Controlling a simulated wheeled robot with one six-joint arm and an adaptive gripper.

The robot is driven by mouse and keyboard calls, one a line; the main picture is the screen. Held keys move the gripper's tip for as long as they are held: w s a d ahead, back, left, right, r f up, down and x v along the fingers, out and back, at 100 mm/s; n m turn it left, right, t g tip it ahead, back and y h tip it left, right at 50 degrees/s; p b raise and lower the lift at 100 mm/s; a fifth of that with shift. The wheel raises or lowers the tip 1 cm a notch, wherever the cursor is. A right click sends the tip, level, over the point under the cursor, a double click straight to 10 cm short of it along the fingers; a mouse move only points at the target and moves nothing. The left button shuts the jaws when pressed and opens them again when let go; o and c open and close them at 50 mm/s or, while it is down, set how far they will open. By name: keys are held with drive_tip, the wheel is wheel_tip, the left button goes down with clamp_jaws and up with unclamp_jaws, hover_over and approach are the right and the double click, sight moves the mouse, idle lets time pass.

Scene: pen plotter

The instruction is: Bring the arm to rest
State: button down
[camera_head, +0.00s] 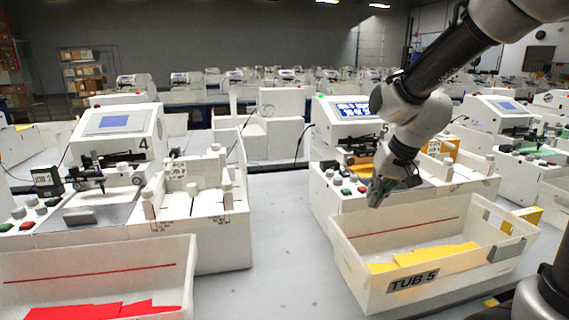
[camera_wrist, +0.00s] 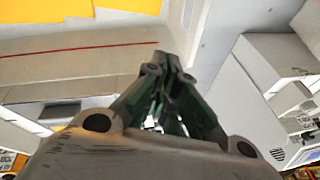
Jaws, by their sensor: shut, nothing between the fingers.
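My gripper (camera_head: 378,192) hangs from my arm on the right side of the head view, above the back left part of the white tub marked TUB 5 (camera_head: 375,290). Its fingers are closed together with nothing between them. In the wrist view the shut fingers (camera_wrist: 172,62) point toward the tub's wall (camera_wrist: 80,75), which has a red line along it. Yellow sheets (camera_head: 432,256) lie in the tub, and some show at the top left of the wrist view (camera_wrist: 40,12). I cannot tell the gap between fingers and tub.
Plotter machine 5 (camera_head: 345,120) stands close behind my gripper. Plotter machine 4 (camera_head: 115,135) stands at the left, with a white tub holding red sheets (camera_head: 100,311) in front. A grey aisle (camera_head: 285,240) between them is clear. More machines fill the background.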

drive_tip(key=s+d+r, duration=0.2)
drive_tip(key=s+d, duration=0.2)
drive_tip(key=s, duration=0.3)
drive_tip(key=s+d+r+h, duration=0.1)
drive_tip(key=s+d+r, duration=0.2)
drive_tip(key=s, duration=0.4)
drive_tip(key=s+d+r+n+h, duration=0.1)
drive_tip(key=s+d+r, duration=0.1)
drive_tip(key=s+d, duration=0.2)
drive_tip(key=s, duration=0.3)
drive_tip(key=shift+d+r, duration=0.25)
drive_tip(key=shift+d, duration=0.05)
